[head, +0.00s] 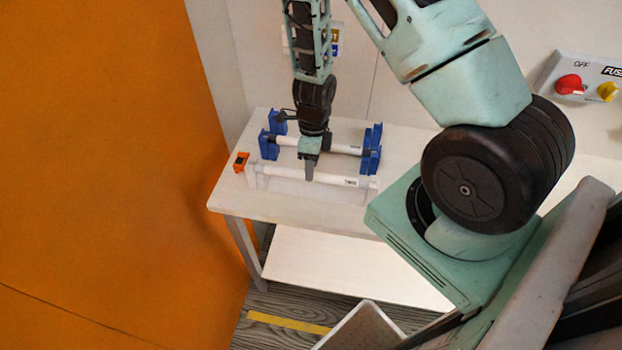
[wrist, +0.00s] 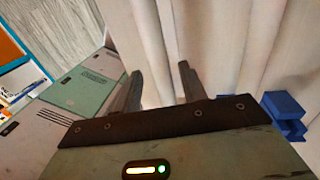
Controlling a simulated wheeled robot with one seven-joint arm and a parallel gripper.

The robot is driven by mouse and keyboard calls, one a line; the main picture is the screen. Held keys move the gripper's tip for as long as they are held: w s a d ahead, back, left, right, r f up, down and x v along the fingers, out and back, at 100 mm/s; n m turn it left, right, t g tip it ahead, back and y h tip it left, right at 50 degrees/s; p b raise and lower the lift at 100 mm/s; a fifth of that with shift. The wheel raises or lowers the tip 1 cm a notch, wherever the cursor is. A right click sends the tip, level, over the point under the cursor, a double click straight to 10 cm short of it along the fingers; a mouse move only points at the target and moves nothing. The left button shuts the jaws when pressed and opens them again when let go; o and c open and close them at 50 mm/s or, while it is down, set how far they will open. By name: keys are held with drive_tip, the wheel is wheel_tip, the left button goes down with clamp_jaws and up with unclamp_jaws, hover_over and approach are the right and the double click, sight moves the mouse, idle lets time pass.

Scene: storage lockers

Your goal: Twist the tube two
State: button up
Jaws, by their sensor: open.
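A white tube (head: 325,177) lies level in pale end holders along the front of the white table; its dark label near the right end is too small to read surely. A second white tube (head: 345,149) with dark bands lies behind it in blue holders (head: 372,160). I cannot tell for certain which is tube two. My gripper (head: 309,172) points down at the front tube, left of its middle, and hides part of both tubes. Contact cannot be told. In the wrist view its two fingers (wrist: 161,84) stand apart, with pale surfaces beyond them.
A small orange block (head: 241,161) sits at the table's left end, near an orange wall panel (head: 100,150). A panel with a red knob (head: 568,84) and a yellow knob (head: 607,91) is on the right wall. The white table (head: 280,208) has bare room along its front edge.

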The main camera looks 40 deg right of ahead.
drive_tip(key=shift+s+a+f+b, duration=0.1)
drive_tip(key=shift+a+f+b, duration=0.05)
drive_tip(key=shift+f+b, duration=0.75)
drive_tip(key=shift+s+a+f+b, duration=0.1)
drive_tip(key=shift+f+b, duration=0.6)
drive_tip(key=shift+f, duration=0.4)
drive_tip(key=c, duration=0.8)
drive_tip(key=shift+c, duration=0.3)
drive_tip(key=shift+f+b, duration=0.1)
drive_tip(key=shift+b, duration=0.7)
drive_tip(key=shift+t+h+b, duration=0.8)
drive_tip(key=shift+h+b, duration=0.1)
drive_tip(key=shift+b, duration=0.9)
